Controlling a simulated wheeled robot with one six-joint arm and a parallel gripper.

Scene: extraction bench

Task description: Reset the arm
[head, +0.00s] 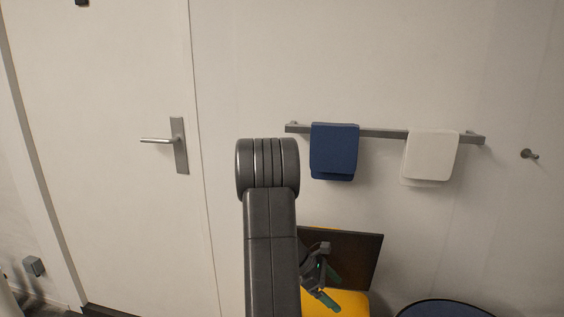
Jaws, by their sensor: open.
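My arm rises in the lower middle of the head view, with its dark elbow joint in front of the wall. My gripper (331,287) shows low in the picture, just right of the arm link. Its dark fingers with green tips are apart, and I see nothing between them. Part of the gripper is hidden behind the arm link.
Behind my gripper are a dark panel (357,257) and a yellow surface (350,304). A round blue top (445,309) is at lower right. A rail (385,132) holds a blue towel (334,150) and a white towel (431,155). A closed door (100,130) is left.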

